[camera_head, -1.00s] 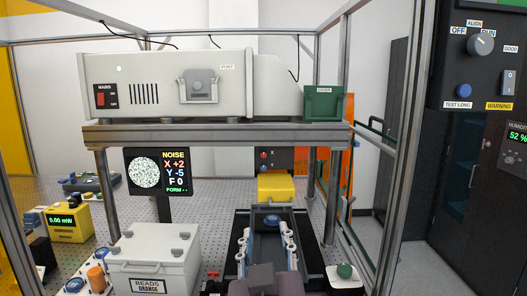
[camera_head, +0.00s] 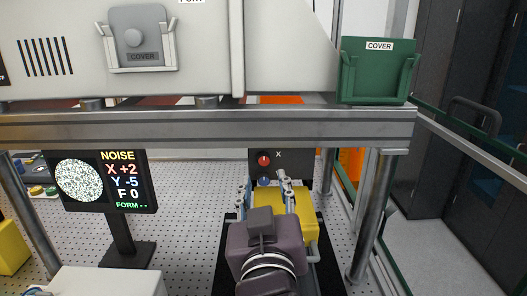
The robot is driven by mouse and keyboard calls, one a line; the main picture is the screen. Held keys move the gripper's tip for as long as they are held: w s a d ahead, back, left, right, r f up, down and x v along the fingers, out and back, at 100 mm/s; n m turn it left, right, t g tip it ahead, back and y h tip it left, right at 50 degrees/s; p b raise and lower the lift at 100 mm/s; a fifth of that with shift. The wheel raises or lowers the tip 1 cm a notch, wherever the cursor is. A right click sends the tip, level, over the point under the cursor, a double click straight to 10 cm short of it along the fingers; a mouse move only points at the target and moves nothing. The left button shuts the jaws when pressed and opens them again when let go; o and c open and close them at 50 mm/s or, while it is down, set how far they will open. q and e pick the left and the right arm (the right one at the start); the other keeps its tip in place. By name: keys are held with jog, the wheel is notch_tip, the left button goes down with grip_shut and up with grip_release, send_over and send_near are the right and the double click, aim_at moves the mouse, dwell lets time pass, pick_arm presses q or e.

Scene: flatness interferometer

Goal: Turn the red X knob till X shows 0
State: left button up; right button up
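The red X knob (camera_head: 264,160) sits on a dark panel beside a white X label, under the shelf. A blue knob (camera_head: 264,182) is just below it. The display (camera_head: 110,182) at the left reads NOISE, X +2, Y -5, F 0 and FORM with dashes. My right gripper (camera_head: 264,190) reaches forward below the shelf, its fingers apart on both sides of the blue knob as seen here, below the red knob. Whether it touches anything I cannot tell. My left gripper is not in view.
The metal shelf beam (camera_head: 200,128) crosses above the knobs. A yellow block (camera_head: 300,218) stands behind and right of my gripper. A green cover holder (camera_head: 378,75) is at the upper right. A shelf leg (camera_head: 378,215) stands to the right. The perforated table (camera_head: 190,215) is clear between display and gripper.

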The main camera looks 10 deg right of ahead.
aim_at(264, 162)
jog(key=shift+w+d+r, duration=0.1)
jog(key=shift+w, duration=0.3)
jog(key=w+p, duration=0.1)
jog(key=w, duration=0.1)
jog(key=w+d+p, duration=0.1)
jog(key=w, duration=0.2)
jog(key=shift+w+d+r, duration=0.1)
jog(key=shift+w, duration=0.15)
jog(key=shift+w+d+p, duration=0.1)
jog(key=shift+w+p, duration=0.2)
jog(key=shift+w, duration=0.2)
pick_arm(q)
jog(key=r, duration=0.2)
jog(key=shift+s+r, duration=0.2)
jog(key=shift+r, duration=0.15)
